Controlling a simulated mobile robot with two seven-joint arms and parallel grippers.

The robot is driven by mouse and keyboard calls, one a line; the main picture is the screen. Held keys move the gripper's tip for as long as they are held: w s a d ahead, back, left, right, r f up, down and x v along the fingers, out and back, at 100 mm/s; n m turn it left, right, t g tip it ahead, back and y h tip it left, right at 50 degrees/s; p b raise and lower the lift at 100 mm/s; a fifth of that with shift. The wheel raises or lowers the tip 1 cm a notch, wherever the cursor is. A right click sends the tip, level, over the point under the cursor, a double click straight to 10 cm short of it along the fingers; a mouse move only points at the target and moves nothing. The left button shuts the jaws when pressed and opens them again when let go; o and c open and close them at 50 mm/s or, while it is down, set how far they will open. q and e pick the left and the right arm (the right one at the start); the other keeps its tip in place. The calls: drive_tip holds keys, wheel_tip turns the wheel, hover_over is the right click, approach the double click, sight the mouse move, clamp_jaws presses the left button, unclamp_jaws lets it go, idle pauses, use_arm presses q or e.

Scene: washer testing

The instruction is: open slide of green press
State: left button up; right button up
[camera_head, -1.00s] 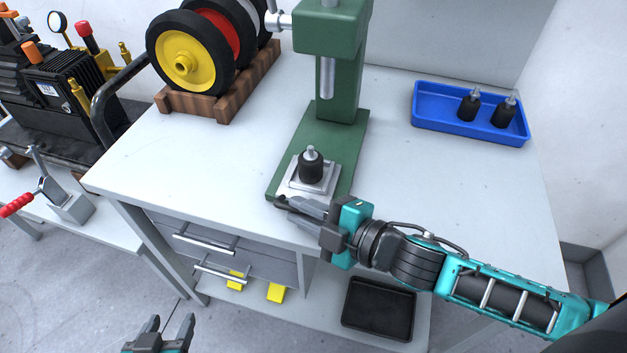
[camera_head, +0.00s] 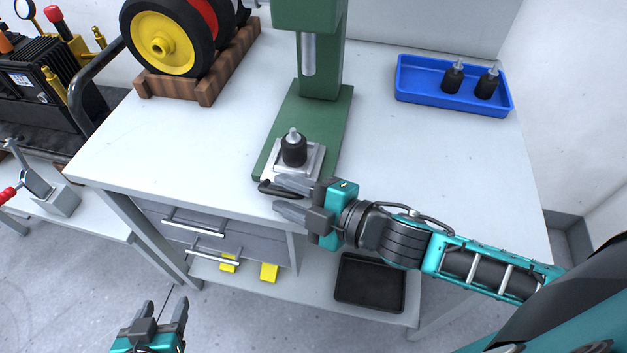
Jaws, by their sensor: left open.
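The green press (camera_head: 320,92) stands on the white table. Its slide (camera_head: 311,162) is a silver plate at the front of the green base, with a black cylindrical part (camera_head: 294,150) with a metal tip upright on it. A dark handle (camera_head: 268,189) shows at the slide's front edge. My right gripper (camera_head: 283,196) is at the table's front edge, just below the slide. Its two fingers are apart and point left, close to the handle; I cannot tell whether they touch it. My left gripper (camera_head: 164,312) is low at the bottom left, open and empty, away from the press.
A blue tray (camera_head: 405,88) with two black parts stands at the back right. A wooden rack (camera_head: 180,90) with wheels is left of the press. Drawers with handles (camera_head: 205,222) and a black tray (camera_head: 370,282) are below the tabletop.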

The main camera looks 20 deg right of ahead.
drive_tip(key=v, duration=1.3)
idle(0.5)
